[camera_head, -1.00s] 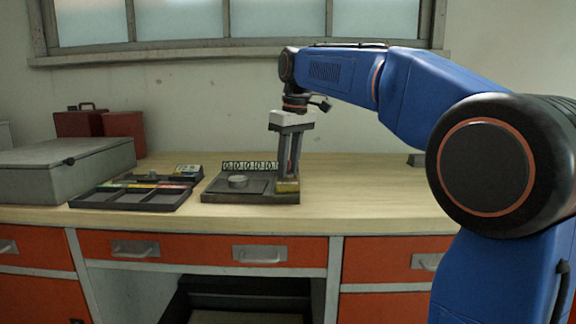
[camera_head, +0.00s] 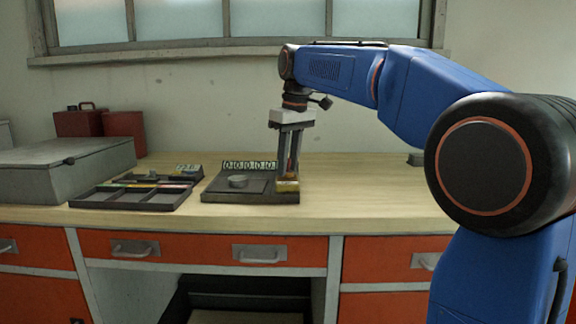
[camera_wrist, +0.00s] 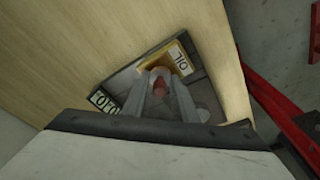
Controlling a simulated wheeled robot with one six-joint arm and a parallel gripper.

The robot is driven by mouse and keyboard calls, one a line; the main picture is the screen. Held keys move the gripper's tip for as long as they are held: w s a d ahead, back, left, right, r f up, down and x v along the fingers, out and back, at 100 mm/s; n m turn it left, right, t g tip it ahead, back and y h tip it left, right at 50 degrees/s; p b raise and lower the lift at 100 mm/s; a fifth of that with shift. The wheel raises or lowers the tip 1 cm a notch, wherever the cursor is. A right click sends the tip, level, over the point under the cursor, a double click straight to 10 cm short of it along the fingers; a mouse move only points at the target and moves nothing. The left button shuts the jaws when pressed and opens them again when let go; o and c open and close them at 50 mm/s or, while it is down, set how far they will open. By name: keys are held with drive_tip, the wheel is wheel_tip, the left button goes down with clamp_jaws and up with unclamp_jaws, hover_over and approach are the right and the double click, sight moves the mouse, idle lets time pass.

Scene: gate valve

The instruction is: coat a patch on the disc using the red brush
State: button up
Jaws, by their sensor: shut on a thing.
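The disc (camera_head: 238,181) is a small grey round piece on a dark board (camera_head: 235,196) on the workbench. My gripper (camera_head: 288,178) points down at the right end of this board, over a yellow container (camera_head: 288,186). In the wrist view the container (camera_wrist: 177,62) carries a white label that seems to read "OIL". My gripper (camera_wrist: 160,82) is shut on a small reddish thing (camera_wrist: 159,86) between its fingertips, likely the red brush. Most of it is hidden by the fingers, and I cannot tell whether its tip touches inside the container. The gripper is to the right of the disc, apart from it.
A numbered strip (camera_head: 249,165) stands along the board's back edge. A dark compartment tray (camera_head: 135,198) lies to the left, with a large grey case (camera_head: 65,172) beyond it. Red boxes (camera_head: 123,128) stand behind. The bench (camera_head: 370,195) to the right is mostly clear.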

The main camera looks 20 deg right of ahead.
drive_tip(key=shift+r, duration=3.25)
